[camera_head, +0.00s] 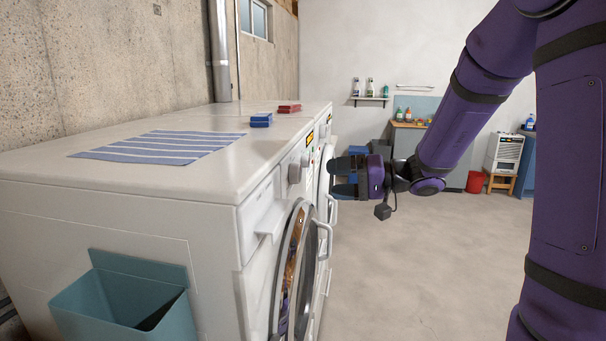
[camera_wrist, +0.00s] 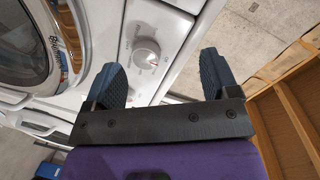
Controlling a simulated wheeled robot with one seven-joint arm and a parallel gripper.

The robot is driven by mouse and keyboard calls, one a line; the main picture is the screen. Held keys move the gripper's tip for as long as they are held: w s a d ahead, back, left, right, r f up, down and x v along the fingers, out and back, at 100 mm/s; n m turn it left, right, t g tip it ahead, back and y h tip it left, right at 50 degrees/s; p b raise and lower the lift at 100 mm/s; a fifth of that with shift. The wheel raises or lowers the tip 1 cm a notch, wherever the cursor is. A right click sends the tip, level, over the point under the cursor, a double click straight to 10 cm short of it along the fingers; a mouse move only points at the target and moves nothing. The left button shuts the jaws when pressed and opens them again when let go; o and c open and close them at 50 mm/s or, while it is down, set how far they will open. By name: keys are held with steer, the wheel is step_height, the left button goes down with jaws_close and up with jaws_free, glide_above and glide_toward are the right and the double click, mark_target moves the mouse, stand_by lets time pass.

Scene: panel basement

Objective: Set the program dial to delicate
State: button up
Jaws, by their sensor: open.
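A round white program dial (camera_wrist: 147,52) shows in the wrist view on a white machine's front panel, with small markings around it that are too small to read. My gripper (camera_wrist: 160,62) is open, its two dark blue fingers on either side of the dial in that picture; I cannot tell the distance and see no clear contact. In the head view, my gripper (camera_head: 334,178) is level with the machines' front panels, its fingers apart and empty. A pale dial (camera_head: 295,172) shows on the nearer machine's panel; I cannot tell whether it is the same dial.
The round door (camera_head: 296,270) with its handle is below the panel. A striped cloth (camera_head: 160,146), a blue stack (camera_head: 261,120) and a red stack (camera_head: 289,108) lie on top. A teal bin (camera_head: 125,300) hangs on the near side. The floor (camera_head: 430,260) to the right is clear.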

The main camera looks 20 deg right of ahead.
mark_target(300, 173)
steer(key=w+d+f+m+t, duration=0.1)
steer(key=w+d+f+t, duration=0.1)
steer(key=w+d+t, duration=0.15)
steer(key=shift+g, duration=0.25)
steer(key=x, duration=1.1)
steer(key=shift+w+d+r, duration=0.1)
steer(key=shift+w+d, duration=0.1)
steer(key=shift+d, duration=0.05)
steer(key=c, duration=0.9)
